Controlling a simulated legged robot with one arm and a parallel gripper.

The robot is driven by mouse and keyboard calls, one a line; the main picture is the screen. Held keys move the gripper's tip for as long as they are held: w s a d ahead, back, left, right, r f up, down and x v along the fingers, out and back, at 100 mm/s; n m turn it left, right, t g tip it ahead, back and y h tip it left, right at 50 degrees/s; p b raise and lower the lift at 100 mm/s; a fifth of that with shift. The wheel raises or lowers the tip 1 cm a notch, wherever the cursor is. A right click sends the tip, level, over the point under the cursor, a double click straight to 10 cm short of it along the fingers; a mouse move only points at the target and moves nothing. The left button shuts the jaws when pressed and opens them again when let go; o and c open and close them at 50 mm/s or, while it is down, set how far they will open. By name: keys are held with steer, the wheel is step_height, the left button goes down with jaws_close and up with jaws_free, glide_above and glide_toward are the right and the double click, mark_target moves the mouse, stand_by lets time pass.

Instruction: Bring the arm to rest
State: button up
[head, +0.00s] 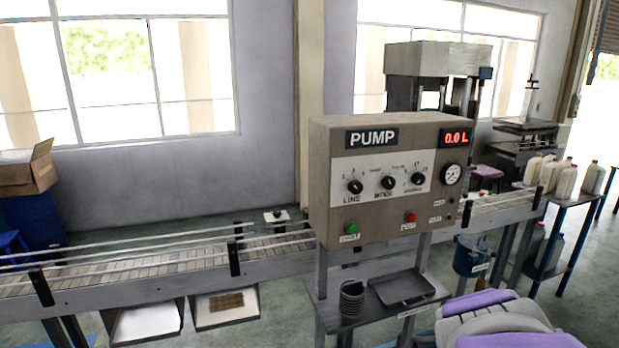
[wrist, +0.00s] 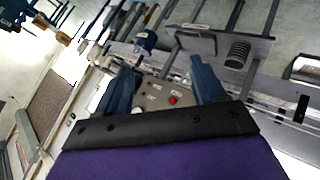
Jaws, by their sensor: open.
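My gripper (wrist: 164,84) shows in the wrist view with its two dark blue fingers spread wide apart. Nothing is held between them. Behind the fingers, the wrist view shows part of the pump panel (wrist: 158,97) upside down, with a red button. In the head view, purple and grey parts of my arm (head: 500,322) are at the bottom right, low and close to my body. The gripper's fingers cannot be made out in the head view.
The pump box (head: 325,205) stands ahead, its display reading 0.0 L. Below it, a shelf holds a dark tray (head: 402,289) and stacked dark cups (head: 352,299). A conveyor (head: 130,278) runs left. A blue bucket (head: 470,258) and bottles (head: 566,180) are at right.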

steer(key=s+a+f+g+y, duration=0.2)
steer(key=s+a, duration=0.3)
steer(key=s, duration=0.4)
steer(key=s+a+f+m+g+y, duration=0.1)
steer(key=s+a+f+g, duration=0.3)
steer(key=s, duration=0.5)
steer(key=s+a+f+m+g+y, duration=0.1)
steer(key=s+a+f+g+y, duration=0.1)
steer(key=s+a, duration=0.5)
steer(key=shift+s+f+g+y, duration=0.4)
steer(key=shift+s+f+g, duration=0.3)
steer(key=shift+s+f, duration=0.25)
steer(key=shift+w+a, duration=0.1)
steer(key=shift+w, duration=0.05)
